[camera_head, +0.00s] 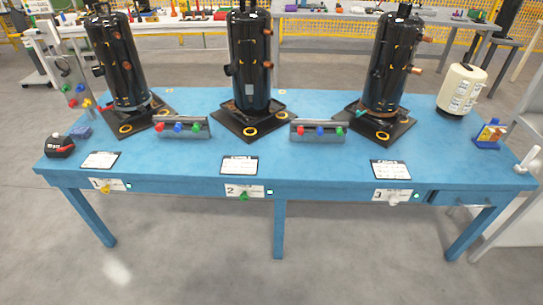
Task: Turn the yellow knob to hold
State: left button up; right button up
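The yellow knob (105,188) sits on the front edge of the blue table, at the white plate marked 1 (115,184), at the left. A green knob (244,196) is at the plate marked 2 in the middle, and a pale knob (393,200) is at the plate marked 3 at the right. The yellow knob is too small to read its setting or any "hold" mark. Neither of my grippers is visible in the head view, and nothing touches the knob.
The blue table (320,170) carries three black compressors (249,60) on dark trays. A black and red device (60,146) sits at its left front corner, above and left of the knob. Cards lie along the front. The floor before the table is clear.

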aim_at(104, 190)
jog(key=u, duration=1.45)
